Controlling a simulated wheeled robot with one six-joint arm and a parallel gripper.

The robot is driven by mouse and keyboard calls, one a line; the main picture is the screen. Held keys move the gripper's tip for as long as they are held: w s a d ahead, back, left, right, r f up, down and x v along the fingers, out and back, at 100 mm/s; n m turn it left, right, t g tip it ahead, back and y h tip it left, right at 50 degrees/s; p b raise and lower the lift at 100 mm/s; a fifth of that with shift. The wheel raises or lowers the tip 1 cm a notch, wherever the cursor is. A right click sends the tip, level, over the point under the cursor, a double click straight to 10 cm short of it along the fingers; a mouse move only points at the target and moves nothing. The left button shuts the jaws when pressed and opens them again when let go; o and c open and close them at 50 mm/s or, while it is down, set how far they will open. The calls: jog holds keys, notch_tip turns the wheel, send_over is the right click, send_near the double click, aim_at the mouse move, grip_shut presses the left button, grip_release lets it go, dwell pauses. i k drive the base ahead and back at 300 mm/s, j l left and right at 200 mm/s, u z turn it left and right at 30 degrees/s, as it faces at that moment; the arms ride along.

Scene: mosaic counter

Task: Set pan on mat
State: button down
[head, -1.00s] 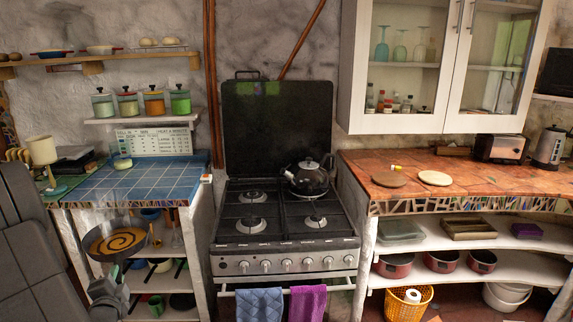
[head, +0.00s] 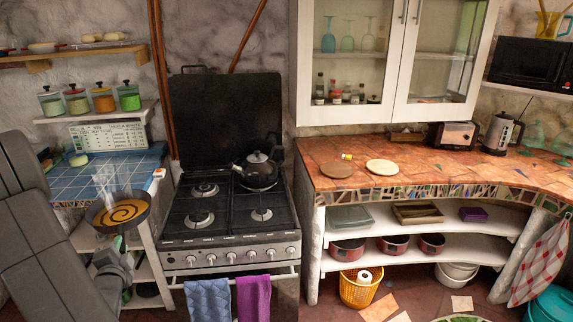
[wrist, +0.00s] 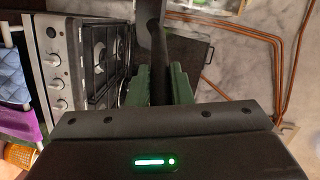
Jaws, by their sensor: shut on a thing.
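The dark pan (head: 119,211), with an orange and dark spiral inside, is held at the lower left of the head view. It looks roughly level, in front of the tiled counter's edge. My gripper (head: 118,244) is shut on its handle below the pan. In the wrist view, the green fingers (wrist: 159,84) clasp the dark handle (wrist: 158,55); the rest of the pan is mostly out of that view. Two round flat mats lie on the orange counter, a brown one (head: 336,169) and a cream one (head: 382,167). The pan is well left of both.
The stove (head: 228,215) with a kettle (head: 257,170) stands between the pan and the orange counter (head: 450,172). A small yellow-capped item (head: 346,156) lies behind the mats. A toaster (head: 453,135) and an electric kettle (head: 502,133) stand farther right. The wall cabinet (head: 390,60) hangs above.

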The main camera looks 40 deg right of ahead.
aim_at(335, 177)
jog(key=k+l+z, duration=0.1)
jog(key=l, duration=0.5)
jog(key=k+l+z, duration=0.1)
jog(key=l, duration=0.55)
jog(key=k+l+z, duration=0.1)
jog(key=l, duration=0.5)
jog(key=k+l, duration=0.2)
jog(key=l, duration=0.45)
jog(key=k+l+z, duration=0.15)
jog(key=l, duration=0.5)
jog(key=i+j, duration=0.05)
